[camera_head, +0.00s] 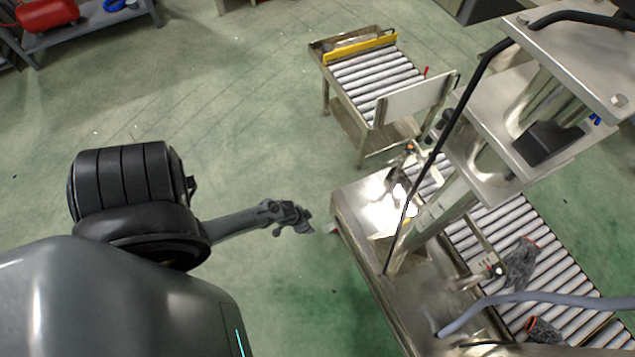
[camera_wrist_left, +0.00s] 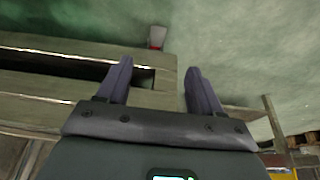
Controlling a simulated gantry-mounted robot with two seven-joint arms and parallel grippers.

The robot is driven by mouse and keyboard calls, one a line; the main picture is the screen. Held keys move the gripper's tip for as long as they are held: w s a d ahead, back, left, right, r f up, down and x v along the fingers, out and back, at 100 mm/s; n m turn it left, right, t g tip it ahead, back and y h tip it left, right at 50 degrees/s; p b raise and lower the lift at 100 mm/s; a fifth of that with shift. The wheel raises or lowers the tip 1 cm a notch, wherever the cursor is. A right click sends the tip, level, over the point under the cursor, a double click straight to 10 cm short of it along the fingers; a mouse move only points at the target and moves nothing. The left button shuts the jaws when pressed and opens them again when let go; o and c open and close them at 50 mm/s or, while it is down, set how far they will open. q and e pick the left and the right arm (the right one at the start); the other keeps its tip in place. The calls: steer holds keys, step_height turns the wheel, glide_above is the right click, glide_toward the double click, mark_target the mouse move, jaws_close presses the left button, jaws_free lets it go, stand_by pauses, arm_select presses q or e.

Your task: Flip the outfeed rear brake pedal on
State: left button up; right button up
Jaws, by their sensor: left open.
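My left gripper (camera_head: 304,222) is open and empty, reaching in from the left, just left of the steel machine table (camera_head: 352,205). A small grey pedal-like tab (camera_head: 330,228) sticks out from the table's left side, a short way right of the fingertips. In the left wrist view, my two dark fingers (camera_wrist_left: 158,78) are spread apart. A small grey tab with a reddish part (camera_wrist_left: 157,37) shows beyond and between them, at the edge of a metal frame, apart from the fingers. I cannot tell for certain that this is the outfeed rear brake pedal. My right gripper is not in view.
A roller conveyor (camera_head: 372,78) with a yellow bar (camera_head: 360,48) and a red lever (camera_head: 426,71) stands at the back. Another roller conveyor (camera_head: 560,255) lies right of the machine. A grey hose (camera_head: 540,297) crosses lower right. Green floor around my left gripper is clear.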

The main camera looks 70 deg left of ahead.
arm_select(q)
steer(key=a+b+x, duration=0.1)
steer(key=b+x, duration=0.3)
steer(key=x, duration=0.2)
steer(key=b, duration=1.1)
glide_toward(325, 229)
steer(key=shift+t, duration=0.3)
steer(key=x, duration=0.7)
steer(key=shift+s+f, duration=0.15)
steer(key=shift+s, duration=0.1)
steer(key=shift+w+d+f, duration=0.1)
steer(key=shift+w+f, duration=0.1)
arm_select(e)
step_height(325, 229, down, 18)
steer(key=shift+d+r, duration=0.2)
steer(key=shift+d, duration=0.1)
arm_select(q)
steer(key=shift+c, duration=0.5)
